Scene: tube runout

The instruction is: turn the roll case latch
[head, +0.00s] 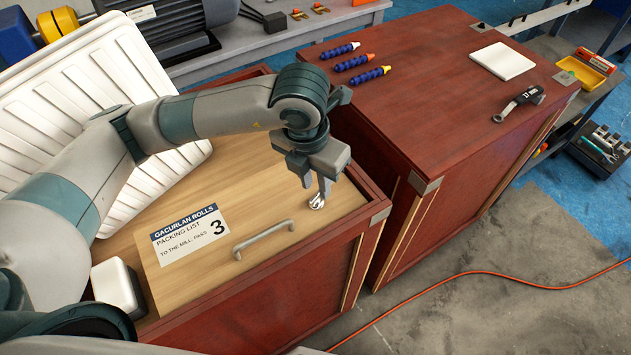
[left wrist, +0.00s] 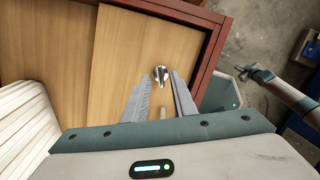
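The roll case latch (head: 317,201) is a small shiny metal turn knob on the wooden lid (head: 240,180), near its right end. In the left wrist view the latch (left wrist: 161,74) shows between the lines of my two fingertips. My left gripper (head: 325,187) points down just above the latch; its fingers (left wrist: 160,84) are apart with nothing held. I cannot tell whether a finger touches the latch. My right gripper (left wrist: 253,73) appears small at the right of the left wrist view, off the case; its fingers are too small to read.
A metal handle (head: 263,238) and a packing label (head: 189,234) are on the lid. A white box (head: 117,287) sits at its left end and a white ribbed tray (head: 95,110) leans behind. A second red case (head: 440,90) stands to the right. An orange cable (head: 480,273) crosses the floor.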

